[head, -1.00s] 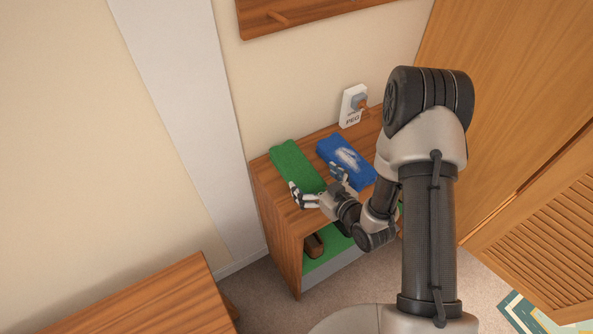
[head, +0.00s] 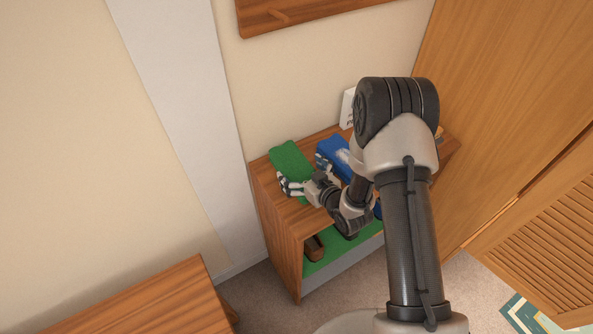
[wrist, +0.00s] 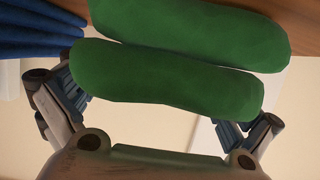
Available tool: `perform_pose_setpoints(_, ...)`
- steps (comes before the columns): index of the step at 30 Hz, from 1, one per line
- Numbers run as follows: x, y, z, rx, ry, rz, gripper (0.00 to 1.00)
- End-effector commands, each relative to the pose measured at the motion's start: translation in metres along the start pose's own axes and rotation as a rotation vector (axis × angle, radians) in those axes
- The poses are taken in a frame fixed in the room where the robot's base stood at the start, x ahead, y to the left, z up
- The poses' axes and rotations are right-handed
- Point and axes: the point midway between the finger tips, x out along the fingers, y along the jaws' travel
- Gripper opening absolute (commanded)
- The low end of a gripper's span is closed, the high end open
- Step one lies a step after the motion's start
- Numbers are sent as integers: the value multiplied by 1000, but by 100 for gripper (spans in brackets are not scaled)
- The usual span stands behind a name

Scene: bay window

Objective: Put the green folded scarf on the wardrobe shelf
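The green folded scarf (head: 290,158) lies on top of a small wooden cabinet, near its left end. In the wrist view the scarf (wrist: 165,78) fills the upper middle as two thick rounded folds. My gripper (head: 301,178) is at the scarf's front end, its fingers spread to either side. In the wrist view the fingers stand wide apart and their tips are partly hidden by the scarf; contact cannot be made out. The wooden wardrobe (head: 500,110) stands at the right; its shelf is not in view.
A blue folded cloth (head: 330,148) lies just right of the scarf, partly behind my gripper. A white card (head: 347,108) stands behind it, partly hidden by my arm. The cabinet (head: 276,225) has an open green-lined compartment with brown shoes. A wooden bench (head: 150,300) is at lower left; a louvred door (head: 545,220) at right.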

Motion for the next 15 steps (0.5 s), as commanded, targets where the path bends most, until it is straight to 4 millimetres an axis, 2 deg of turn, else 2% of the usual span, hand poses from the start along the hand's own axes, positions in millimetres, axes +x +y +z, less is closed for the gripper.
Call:
perform_pose_setpoints(2, 0, 0, 0, 0, 0, 0, 90)
perform_pose_setpoints(15, 0, 0, 0, 0, -1, 0, 61)
